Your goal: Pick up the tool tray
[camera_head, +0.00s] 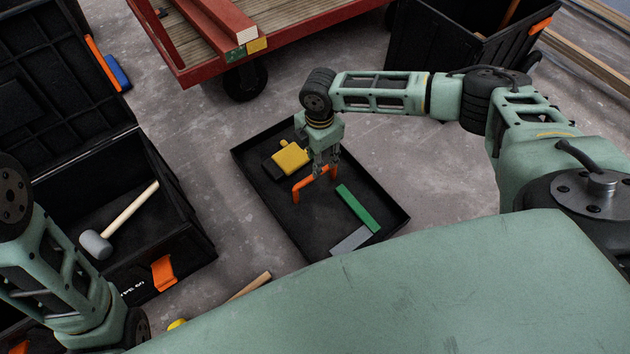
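The tool tray (395,212) is a shallow black tray lying flat on the floor in the middle of the head view. An orange handle (299,185) stands up near its middle. My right gripper (325,174) points down at the handle, its fingers at the handle's top bar. The fingers are too small to tell whether they are closed on it. In the tray lie a yellow and black tool (291,156), a green bar (358,209) and a grey flat piece (350,241). My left arm shows at the lower left, but its gripper is not in view.
An open black toolbox (190,235) with a mallet (120,218) stands left of the tray. A red-edged cart (300,32) with painted battens is behind. A black crate (430,45) stands at the back right. Bare floor (415,150) lies right of the tray.

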